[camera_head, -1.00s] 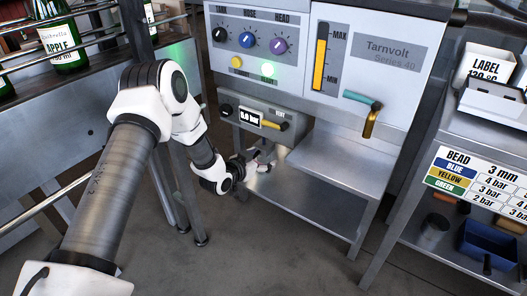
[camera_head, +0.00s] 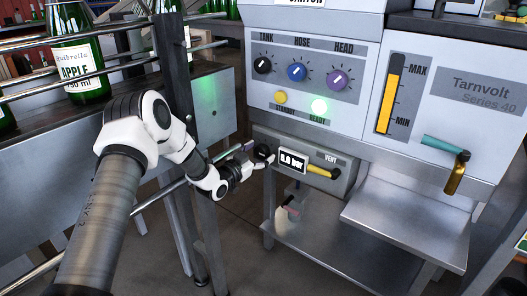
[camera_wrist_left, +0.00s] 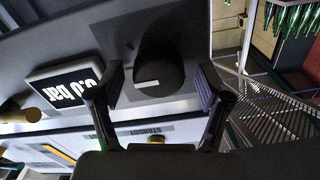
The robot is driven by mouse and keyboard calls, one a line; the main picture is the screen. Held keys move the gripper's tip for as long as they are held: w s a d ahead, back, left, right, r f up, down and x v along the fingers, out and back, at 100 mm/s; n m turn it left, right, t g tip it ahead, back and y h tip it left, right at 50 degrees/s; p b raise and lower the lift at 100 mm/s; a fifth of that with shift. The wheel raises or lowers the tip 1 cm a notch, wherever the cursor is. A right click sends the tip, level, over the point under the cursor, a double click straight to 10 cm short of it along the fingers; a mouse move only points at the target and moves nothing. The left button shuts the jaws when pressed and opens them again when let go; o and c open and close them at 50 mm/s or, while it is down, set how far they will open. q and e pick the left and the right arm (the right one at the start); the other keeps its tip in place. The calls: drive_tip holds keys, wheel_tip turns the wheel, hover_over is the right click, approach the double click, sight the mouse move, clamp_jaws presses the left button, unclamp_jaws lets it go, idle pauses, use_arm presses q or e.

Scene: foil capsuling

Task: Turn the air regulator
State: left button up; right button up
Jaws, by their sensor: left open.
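The air regulator is a black round knob (camera_head: 264,153) at the left end of a grey panel, left of a small display (camera_head: 293,161) that appears to read 0.0 bar. My left gripper (camera_head: 257,158) is at this knob in the head view. In the left wrist view the black knob (camera_wrist_left: 158,68), with a pale mark line, sits between the two spread fingers of my left gripper (camera_wrist_left: 160,88). Gaps show on both sides, so the fingers do not close on it. The display (camera_wrist_left: 65,85) appears upside down there. My right gripper is not in view.
A yellow vent lever (camera_head: 322,173) is right of the display. A metal shelf (camera_head: 410,225) juts out at right. A post and conveyor rails with green bottles (camera_head: 75,55) stand left.

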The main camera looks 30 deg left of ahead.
use_arm(q)
drive_tip(key=c, duration=1.2)
drive_tip(key=shift+o, duration=0.2)
drive_tip(key=n, duration=0.3)
drive_tip(key=shift+n, duration=0.3)
drive_tip(key=n, duration=0.4)
drive_tip(key=shift+n, duration=0.3)
drive_tip(key=n, duration=0.4)
drive_tip(key=shift+a, duration=0.1)
drive_tip(key=n+b, duration=0.1)
drive_tip(key=n, duration=0.4)
drive_tip(key=shift+n, duration=0.4)
